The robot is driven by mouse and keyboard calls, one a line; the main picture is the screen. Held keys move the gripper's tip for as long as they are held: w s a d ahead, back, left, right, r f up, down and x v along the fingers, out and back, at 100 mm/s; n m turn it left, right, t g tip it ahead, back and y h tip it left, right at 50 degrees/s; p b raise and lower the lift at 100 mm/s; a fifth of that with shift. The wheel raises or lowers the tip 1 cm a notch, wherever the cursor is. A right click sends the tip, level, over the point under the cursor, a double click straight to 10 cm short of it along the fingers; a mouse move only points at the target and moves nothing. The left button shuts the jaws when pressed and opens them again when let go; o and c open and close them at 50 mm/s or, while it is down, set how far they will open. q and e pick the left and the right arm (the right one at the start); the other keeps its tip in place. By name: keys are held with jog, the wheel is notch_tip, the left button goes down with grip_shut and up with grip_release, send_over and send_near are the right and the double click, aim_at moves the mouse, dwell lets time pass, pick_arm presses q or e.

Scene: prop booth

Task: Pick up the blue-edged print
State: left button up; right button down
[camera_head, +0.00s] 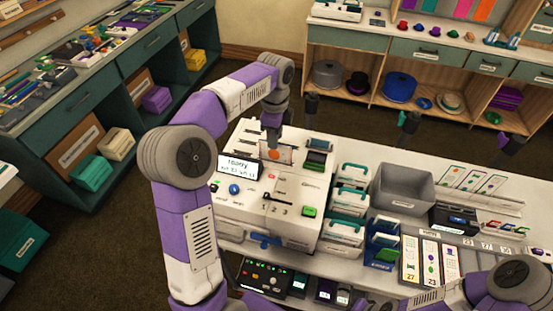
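My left arm comes in from the left and reaches over a white printer-like machine (262,205) with a small lit display. My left gripper (273,143) points down at the back of this machine. Its fingers are small and dark here, and I cannot tell whether they are open or shut. A small print with an orange patch (280,156) lies on the machine just below the gripper. I cannot make out a blue edge on it, nor whether the fingers touch it. Part of my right arm shows at the bottom right; its gripper is out of view.
Right of the machine are stacked teal-handled cases (351,190), a grey open bin (401,188), a blue holder (383,245) and a board of printed cards (432,258). A dark control panel (265,277) sits in front. Shelves (440,75) line the back.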

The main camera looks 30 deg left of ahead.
pick_arm(q)
notch_tip(320, 180, down, 4)
jog(key=shift+r+b, duration=0.15)
jog(key=shift+b, duration=0.2)
grip_shut()
notch_tip(320, 180, up, 10)
jog(key=p, duration=0.2)
jog(key=shift+p, duration=0.35)
